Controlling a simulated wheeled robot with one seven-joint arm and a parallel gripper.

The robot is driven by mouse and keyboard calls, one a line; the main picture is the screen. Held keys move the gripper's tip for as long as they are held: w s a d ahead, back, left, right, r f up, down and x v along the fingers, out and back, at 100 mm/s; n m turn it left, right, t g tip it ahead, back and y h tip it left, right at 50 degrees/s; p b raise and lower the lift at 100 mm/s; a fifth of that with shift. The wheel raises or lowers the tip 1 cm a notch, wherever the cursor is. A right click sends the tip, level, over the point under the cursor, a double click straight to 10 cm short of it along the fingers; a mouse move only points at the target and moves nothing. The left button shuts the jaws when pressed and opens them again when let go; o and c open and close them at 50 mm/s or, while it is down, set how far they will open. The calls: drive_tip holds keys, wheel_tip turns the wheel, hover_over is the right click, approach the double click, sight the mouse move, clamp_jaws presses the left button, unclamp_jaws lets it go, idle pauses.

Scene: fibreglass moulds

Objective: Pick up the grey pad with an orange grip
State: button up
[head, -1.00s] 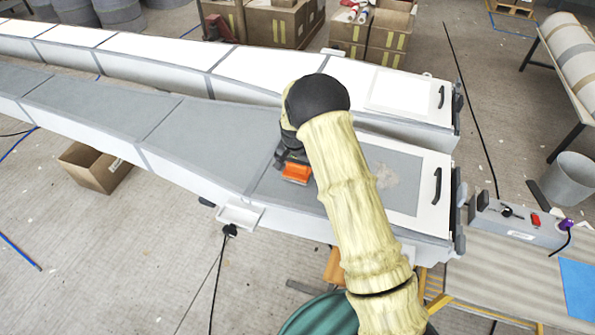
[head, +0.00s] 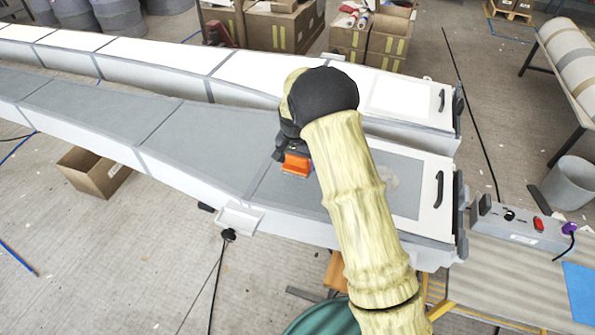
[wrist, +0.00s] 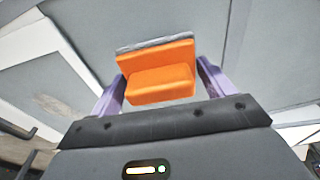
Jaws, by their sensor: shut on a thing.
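The pad's orange grip (head: 296,165) shows below my gripper in the head view, over the near grey mould (head: 200,137). In the wrist view the orange grip (wrist: 158,82) sits between the two purple fingers of my gripper (wrist: 160,86), with a thin grey edge of the pad (wrist: 155,45) along its far side. My gripper is shut on the grip. In the head view my arm hides the fingertips and part of the pad. I cannot tell whether the pad touches the mould surface or is just above it.
A second, white mould (head: 270,72) runs behind the near one. A small white tray (head: 240,217) sticks out from the near mould's front side. A control box with a red switch (head: 538,223) stands on the bench at right. A black handle (head: 438,189) is at the mould's end.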

wheel_tip(320, 180, up, 5)
drive_tip(key=shift+r+b, duration=0.15)
drive_tip(key=shift+b, duration=0.35)
drive_tip(key=o, duration=0.3)
drive_tip(key=shift+c, duration=0.9)
